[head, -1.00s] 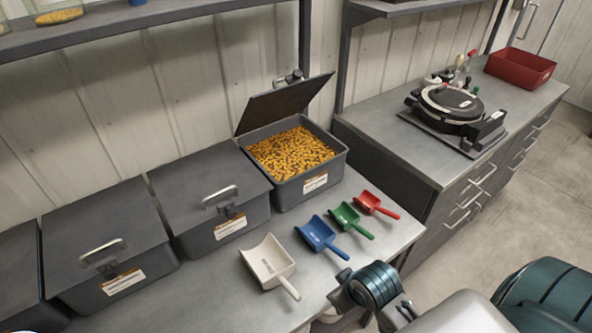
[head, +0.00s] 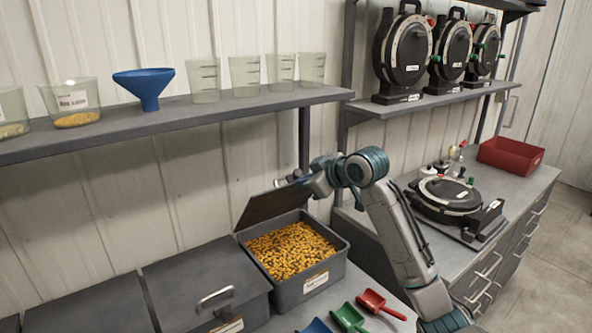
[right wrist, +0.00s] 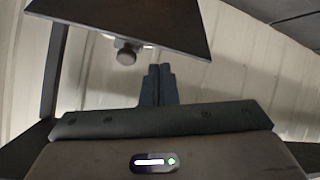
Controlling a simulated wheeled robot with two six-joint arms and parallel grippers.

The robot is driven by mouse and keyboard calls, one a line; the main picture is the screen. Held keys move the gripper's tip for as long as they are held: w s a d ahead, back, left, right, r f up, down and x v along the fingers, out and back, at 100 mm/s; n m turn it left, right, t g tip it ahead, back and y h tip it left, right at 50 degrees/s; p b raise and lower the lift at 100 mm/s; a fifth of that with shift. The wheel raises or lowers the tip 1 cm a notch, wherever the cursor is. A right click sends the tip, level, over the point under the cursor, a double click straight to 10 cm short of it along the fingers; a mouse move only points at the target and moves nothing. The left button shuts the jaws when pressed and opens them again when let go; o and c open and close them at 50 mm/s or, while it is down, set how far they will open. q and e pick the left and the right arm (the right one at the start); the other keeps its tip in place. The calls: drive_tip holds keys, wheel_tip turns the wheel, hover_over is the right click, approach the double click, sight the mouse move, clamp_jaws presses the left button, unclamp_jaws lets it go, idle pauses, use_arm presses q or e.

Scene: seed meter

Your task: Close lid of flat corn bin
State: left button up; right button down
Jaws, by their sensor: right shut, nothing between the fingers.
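The open grey corn bin (head: 312,283) stands on the bench, full of yellow kernels (head: 290,248); its label is too small to read. Its dark lid (head: 266,207) stands tilted up at the back. My right gripper (head: 302,178) is shut and empty, at the lid's raised upper right edge near its handle; I cannot tell whether it touches. In the right wrist view the shut fingers (right wrist: 158,84) point toward the pale wall, below and right of a dark panel (right wrist: 130,14) with a knob (right wrist: 126,53), apparently the lid and its handle. My left gripper is out of view.
A closed grey bin (head: 205,290) stands left of the open one. Green (head: 347,319) and red (head: 378,304) scoops lie in front. A shelf (head: 170,119) with cups and a blue funnel hangs above. A round black device (head: 450,197) stands on the right counter.

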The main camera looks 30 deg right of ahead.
wheel_tip(320, 180, up, 7)
drive_tip(key=w+d, duration=0.1)
drive_tip(key=d, duration=0.1)
drive_tip(key=p, duration=0.6)
hover_over(295, 173)
drive_tip(key=w+a, duration=0.2)
wheel_tip(295, 173, down, 3)
drive_tip(key=f, duration=0.1)
drive_tip(key=s+d+p, duration=0.1)
drive_tip(key=f, duration=0.1)
drive_tip(key=shift+s+d+f+n+t, duration=0.25)
drive_tip(key=shift+d+f+n+t, duration=0.05)
drive_tip(key=shift+d+t, duration=0.1)
drive_tip(key=shift+s+d+f+p, duration=0.3)
drive_tip(key=shift+s+f+p, duration=0.05)
drive_tip(key=shift+s+p, duration=0.1)
drive_tip(key=shift+w, duration=0.1)
drive_tip(key=shift+w+a+f, duration=0.1)
drive_tip(key=shift+a, duration=0.05)
